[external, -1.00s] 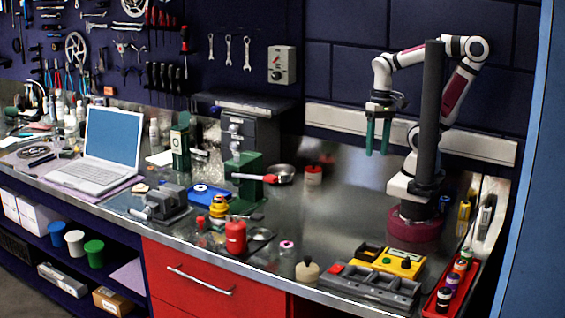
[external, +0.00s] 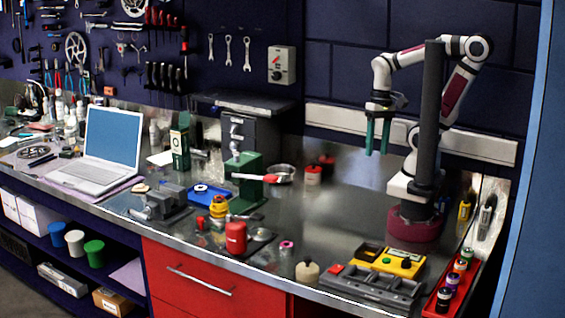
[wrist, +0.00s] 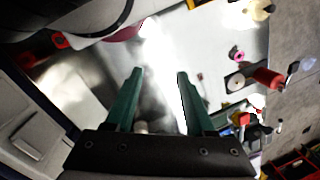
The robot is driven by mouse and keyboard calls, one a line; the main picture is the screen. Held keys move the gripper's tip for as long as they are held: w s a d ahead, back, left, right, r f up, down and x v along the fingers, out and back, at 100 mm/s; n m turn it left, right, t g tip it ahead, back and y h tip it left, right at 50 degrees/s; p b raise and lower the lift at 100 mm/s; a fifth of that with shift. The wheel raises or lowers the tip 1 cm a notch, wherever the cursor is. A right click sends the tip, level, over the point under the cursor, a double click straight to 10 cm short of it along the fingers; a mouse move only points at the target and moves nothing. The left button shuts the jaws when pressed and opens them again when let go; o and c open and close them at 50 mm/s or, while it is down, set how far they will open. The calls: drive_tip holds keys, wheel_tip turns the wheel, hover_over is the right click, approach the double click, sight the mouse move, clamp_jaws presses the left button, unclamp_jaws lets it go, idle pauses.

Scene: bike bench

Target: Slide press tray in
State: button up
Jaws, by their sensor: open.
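My gripper (external: 377,152) hangs open and empty, green fingers pointing down, high above the right part of the metal bench. In the wrist view its two fingers (wrist: 160,73) are apart with nothing between them. A green press (external: 249,178) with a red-tipped handle stands at mid-bench, left of my gripper and well apart from it. A shallow blue tray (external: 205,196) lies just left of the press. I cannot tell whether this is the press tray. A dark grey cabinet-like unit (external: 252,134) with a flat top stands behind the press.
A grey vise (external: 165,203), a red canister (external: 236,237), a grey and yellow organizer (external: 375,280) and a red bottle rack (external: 453,289) line the front. A laptop (external: 103,150) stands at left. The bench below my gripper is mostly clear.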

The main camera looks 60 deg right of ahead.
idle(0.3)
drive_tip(key=shift+o, duration=0.5)
drive_tip(key=shift+w+r, duration=0.15)
drive_tip(key=shift+w, duration=0.15)
drive_tip(key=n+t+h, duration=0.1)
drive_tip(key=n+t, duration=0.4)
drive_tip(key=n, duration=0.2)
hover_over(201, 218)
drive_tip(key=s+d, duration=0.1)
drive_tip(key=s, duration=0.5)
wheel_tip(201, 218, down, 5)
drive_tip(key=x, duration=1.3)
drive_tip(key=shift+s+d+f, duration=0.15)
drive_tip(key=shift+s+f, duration=0.05)
drive_tip(key=shift+f, duration=0.35)
drive_tip(key=shift+w+f, duration=0.2)
drive_tip(key=shift+f, duration=0.2)
clamp_jaws()
